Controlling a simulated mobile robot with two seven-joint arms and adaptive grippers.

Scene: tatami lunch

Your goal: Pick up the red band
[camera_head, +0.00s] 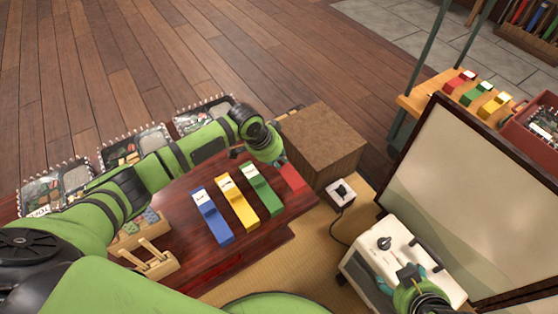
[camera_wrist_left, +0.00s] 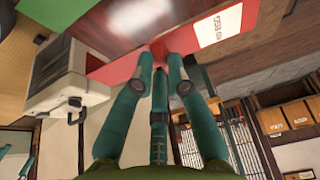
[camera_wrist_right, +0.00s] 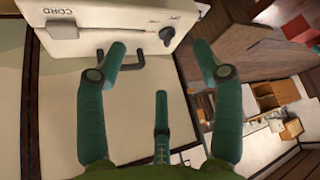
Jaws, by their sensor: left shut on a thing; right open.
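The red band (camera_head: 291,178) lies at the right end of the row on the dark red table (camera_head: 170,215), beside the green band (camera_head: 261,189). My left gripper (camera_head: 281,161) is at its far end and partly hides it. In the left wrist view the red band (camera_wrist_left: 228,22), with a white label, runs between the fingertips of my left gripper (camera_wrist_left: 160,52), which are shut on it. My right gripper (camera_head: 412,275) is by a white box (camera_head: 385,257). In the right wrist view its fingers (camera_wrist_right: 158,55) are apart, with the box's dark handle (camera_wrist_right: 125,62) beyond them.
A blue band (camera_head: 212,217) and a yellow band (camera_head: 238,204) lie left of the green one. A brown wooden block (camera_head: 325,140) and a small switch box (camera_head: 340,192) are close right of my left gripper. Packed lunch trays (camera_head: 135,145) line the table's far edge. A large panel (camera_head: 460,185) stands at right.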

